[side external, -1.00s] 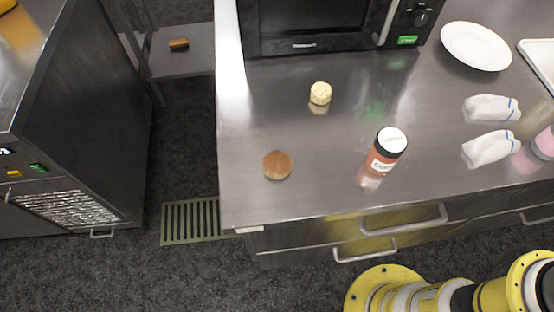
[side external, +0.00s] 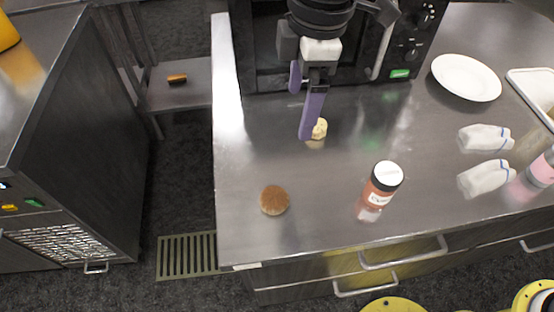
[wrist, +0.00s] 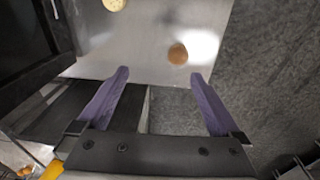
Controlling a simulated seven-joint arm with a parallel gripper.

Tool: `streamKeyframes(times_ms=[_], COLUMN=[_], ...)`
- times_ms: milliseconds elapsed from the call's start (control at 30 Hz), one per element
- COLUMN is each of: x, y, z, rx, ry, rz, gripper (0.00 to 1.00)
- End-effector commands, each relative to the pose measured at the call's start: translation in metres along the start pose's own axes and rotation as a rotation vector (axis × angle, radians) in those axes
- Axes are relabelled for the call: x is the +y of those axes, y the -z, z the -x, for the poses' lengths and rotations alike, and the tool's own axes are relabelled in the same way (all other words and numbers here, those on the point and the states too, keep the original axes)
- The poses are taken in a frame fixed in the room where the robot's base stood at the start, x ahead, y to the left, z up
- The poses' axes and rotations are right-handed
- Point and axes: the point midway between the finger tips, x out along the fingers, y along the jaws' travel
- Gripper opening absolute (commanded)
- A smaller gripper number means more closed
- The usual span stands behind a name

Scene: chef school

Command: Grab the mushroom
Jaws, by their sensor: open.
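A round brown cap-like thing (side external: 274,200), which may be the mushroom or a bun, lies on the steel counter (side external: 330,215) near its left front. It also shows in the wrist view (wrist: 178,53), ahead of and between the fingertips. A small cream-coloured round piece (side external: 319,129) lies farther back; in the wrist view (wrist: 114,4) it is cut by the top edge. I cannot tell for certain which is the mushroom. My gripper (side external: 301,114) has purple fingers, spread apart and empty in the wrist view (wrist: 160,75). One finger partly hides the cream piece in the side view.
A sauce bottle (side external: 379,190) stands right of the brown thing. A microwave (side external: 270,75) is behind my gripper. A white plate (side external: 466,78) and two white cloth-like bundles (side external: 485,138) lie to the right. The counter's left edge is close to the brown thing.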

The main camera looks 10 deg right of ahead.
Motion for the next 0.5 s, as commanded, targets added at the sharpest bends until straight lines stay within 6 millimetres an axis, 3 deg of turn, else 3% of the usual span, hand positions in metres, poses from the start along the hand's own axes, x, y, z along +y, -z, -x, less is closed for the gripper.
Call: streamKeyframes(times_ms=[33,100,200,333,500], x=[-0.012,-0.026,-0.043,-0.05,-0.051], y=[0.017,0.03,0.041,0.044,0.041], z=[-0.019,-0.04,-0.059,-0.067,-0.097], rx=[-0.017,-0.043,-0.068,-0.068,-0.071], ry=[0.018,0.042,0.064,0.065,0.068], rz=[0.035,0.07,0.105,0.118,0.116], gripper=[1.0,1.0,1.0,1.0,1.0])
